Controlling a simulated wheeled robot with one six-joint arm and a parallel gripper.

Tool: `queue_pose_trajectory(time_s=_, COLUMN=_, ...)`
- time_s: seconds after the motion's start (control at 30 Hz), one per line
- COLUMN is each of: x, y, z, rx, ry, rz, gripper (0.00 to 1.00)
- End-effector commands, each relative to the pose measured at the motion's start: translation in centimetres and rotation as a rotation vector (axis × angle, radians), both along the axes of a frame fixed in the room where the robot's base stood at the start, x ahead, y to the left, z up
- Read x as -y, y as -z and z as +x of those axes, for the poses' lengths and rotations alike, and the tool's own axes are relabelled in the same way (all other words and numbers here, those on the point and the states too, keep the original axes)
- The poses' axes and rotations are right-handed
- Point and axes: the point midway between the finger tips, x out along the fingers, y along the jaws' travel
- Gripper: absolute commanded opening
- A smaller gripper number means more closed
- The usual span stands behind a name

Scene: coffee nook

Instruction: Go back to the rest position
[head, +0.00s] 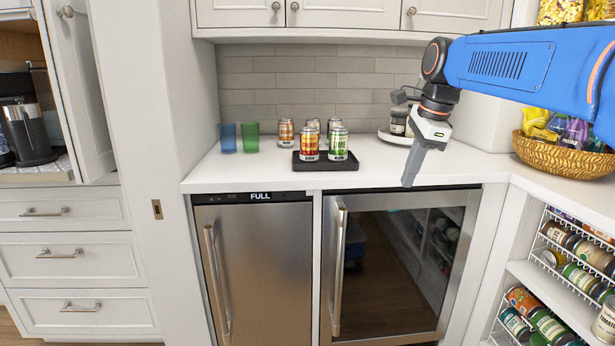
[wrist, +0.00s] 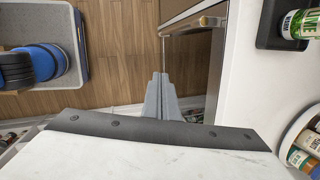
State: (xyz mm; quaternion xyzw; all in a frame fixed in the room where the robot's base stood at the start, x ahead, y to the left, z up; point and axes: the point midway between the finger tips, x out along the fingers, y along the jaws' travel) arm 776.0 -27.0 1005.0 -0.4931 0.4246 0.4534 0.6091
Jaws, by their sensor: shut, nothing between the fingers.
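My gripper (head: 410,180) hangs from the blue arm at the right of the head view, its fingers pointing down. It is in front of the counter edge, to the right of the black tray and above the glass-door fridge. The fingers are together and hold nothing. In the wrist view, the closed grey fingers (wrist: 160,80) show in the middle, over the wooden floor beside the counter edge.
A black tray (head: 325,167) on the counter (head: 240,172) bears a red-orange can (head: 309,145) and a green can (head: 338,145). More cans and two cups, blue (head: 228,137) and green (head: 251,137), stand nearby. A glass-door fridge (head: 400,265) and a wicker basket (head: 565,157) are close.

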Motion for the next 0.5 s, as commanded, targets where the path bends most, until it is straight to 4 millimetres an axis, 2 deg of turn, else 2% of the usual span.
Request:
queue_pose_trajectory(time_s=0.03, x=0.3, y=0.7, z=-1.8, rx=0.019, ry=-0.069, rz=-0.025, gripper=0.00)
queue_pose_trajectory(time_s=0.1, x=0.6, y=1.8, z=-3.9, rx=0.046, ry=-0.174, rz=-0.060, gripper=0.00)
queue_pose_trajectory(time_s=0.27, x=1.4, y=4.7, z=-8.7, rx=0.102, ry=-0.418, rz=-0.151, gripper=0.00)
queue_pose_trajectory(time_s=0.5, x=2.4, y=10.1, z=-15.7, rx=0.171, ry=-0.785, rz=-0.297, gripper=0.00)
